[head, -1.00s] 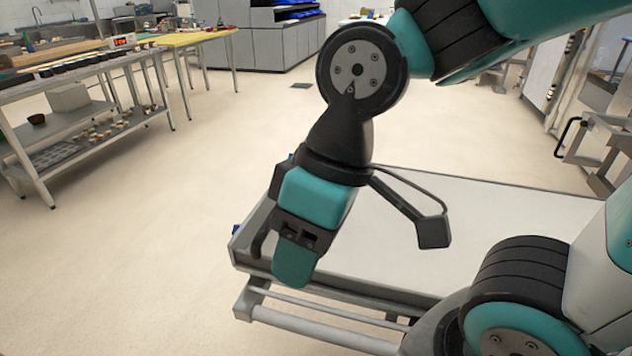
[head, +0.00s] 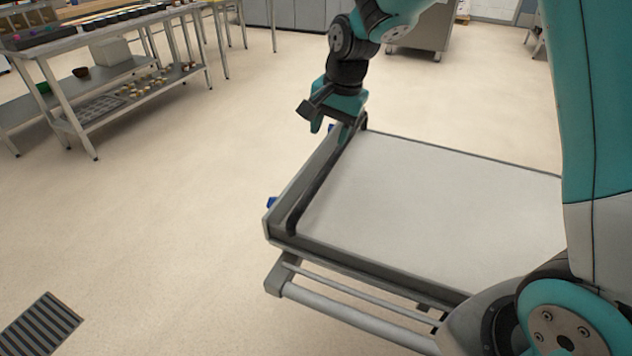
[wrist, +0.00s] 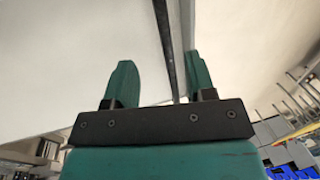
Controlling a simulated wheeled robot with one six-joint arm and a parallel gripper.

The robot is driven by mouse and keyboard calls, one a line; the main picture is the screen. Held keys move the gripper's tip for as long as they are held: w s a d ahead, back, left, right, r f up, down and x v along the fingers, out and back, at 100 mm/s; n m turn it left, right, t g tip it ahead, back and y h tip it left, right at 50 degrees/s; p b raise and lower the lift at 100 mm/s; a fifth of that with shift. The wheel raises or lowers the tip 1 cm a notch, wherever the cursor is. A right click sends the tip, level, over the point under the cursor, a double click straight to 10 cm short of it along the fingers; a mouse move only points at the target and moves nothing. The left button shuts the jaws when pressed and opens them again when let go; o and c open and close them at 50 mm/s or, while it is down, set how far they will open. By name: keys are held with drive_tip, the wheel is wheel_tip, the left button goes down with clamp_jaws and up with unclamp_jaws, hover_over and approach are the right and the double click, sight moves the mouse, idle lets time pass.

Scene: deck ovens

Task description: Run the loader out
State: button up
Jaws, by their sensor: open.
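The loader (head: 450,200) is a low, flat bed with a pale top and a grey frame, in front of me in the head view. A long dark bar (head: 318,187) runs along its left side. My gripper (head: 332,127) is at the far end of that bar, over the loader's far left corner. In the wrist view my gripper (wrist: 163,82) is open and empty, its two teal fingers apart. The dark bar (wrist: 165,45) shows between them, with the pale top to the left. I cannot tell whether the fingers touch the bar.
A grey tube rail (head: 350,318) runs along the loader's near end. A steel shelf table (head: 100,75) with small items stands at the left. A floor grate (head: 40,325) lies at lower left. The floor left of the loader is clear.

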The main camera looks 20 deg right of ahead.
sight(316, 182)
drive_tip(key=f, duration=0.5)
drive_tip(key=w+a+f, duration=0.1)
drive_tip(key=f, duration=0.4)
drive_tip(key=w+a+f+b, duration=0.1)
drive_tip(key=f, duration=0.4)
drive_tip(key=shift+a, duration=0.15)
clamp_jaws()
drive_tip(key=shift+w+r, duration=0.1)
